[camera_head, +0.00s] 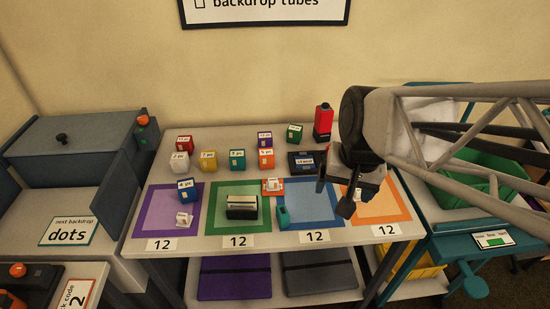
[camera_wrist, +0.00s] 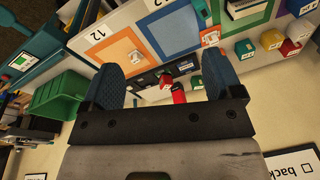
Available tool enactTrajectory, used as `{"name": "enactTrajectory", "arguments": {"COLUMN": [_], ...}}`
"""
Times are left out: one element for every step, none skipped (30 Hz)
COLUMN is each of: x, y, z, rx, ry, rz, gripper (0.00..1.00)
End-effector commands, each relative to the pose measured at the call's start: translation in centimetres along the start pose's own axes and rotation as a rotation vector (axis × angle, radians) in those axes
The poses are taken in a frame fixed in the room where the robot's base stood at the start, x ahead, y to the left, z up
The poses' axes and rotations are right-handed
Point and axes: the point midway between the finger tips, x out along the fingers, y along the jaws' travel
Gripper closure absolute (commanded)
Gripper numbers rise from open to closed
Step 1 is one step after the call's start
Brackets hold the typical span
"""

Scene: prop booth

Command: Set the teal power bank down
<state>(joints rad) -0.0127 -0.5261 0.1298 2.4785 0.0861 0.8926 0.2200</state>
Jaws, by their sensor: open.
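A small teal block, which looks like the teal power bank (camera_head: 283,216), stands on the table at the left edge of the blue square (camera_head: 312,207). It also shows in the wrist view (camera_wrist: 202,10) near the top edge. My gripper (camera_head: 335,196) is above the right part of the table, over the blue and orange squares, to the right of the teal block. In the wrist view my gripper (camera_wrist: 160,80) has its two fingers wide apart with nothing held between them.
Purple, green and orange (camera_head: 385,203) squares flank the blue one. A dark-and-pale box (camera_head: 241,207) sits on the green square. Several small labelled cubes, a black device (camera_head: 305,162) and a red bottle (camera_head: 323,122) stand behind. A green bin (camera_head: 480,175) is at right.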

Motion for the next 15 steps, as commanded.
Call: {"name": "enactTrajectory", "arguments": {"x": [0.9,1.4,2.0,2.5,3.0,3.7,4.3,4.8,5.5,6.0,6.6,7.3,7.9,8.5,9.3], "y": [-0.5,-0.8,-1.1,-1.4,-1.7,-2.1,-2.4,-2.7,-3.0,-3.3,-3.6,-3.9,-4.2,-4.5,-4.8], "z": [-0.6,-1.0,-1.5,-1.8,-2.1,-2.5,-2.9,-3.2,-3.6,-3.9,-4.1,-4.5,-4.8,-5.1,-5.4], "rx": [0.04,0.069,0.106,0.134,0.161,0.198,0.227,0.256,0.293,0.321,0.35,0.388,0.417,0.445,0.484], "ry": [-0.019,-0.028,-0.039,-0.048,-0.057,-0.07,-0.079,-0.088,-0.1,-0.11,-0.12,-0.132,-0.141,-0.15,-0.163], "rz": [-0.007,-0.013,-0.019,-0.024,-0.028,-0.033,-0.036,-0.04,-0.043,-0.046,-0.047,-0.049,-0.051,-0.052,-0.052], "gripper": [0.15,0.15,0.15,0.15,0.15,0.15,0.15,0.15,0.15,0.15,0.15,0.15,0.15,0.15,0.15]}}
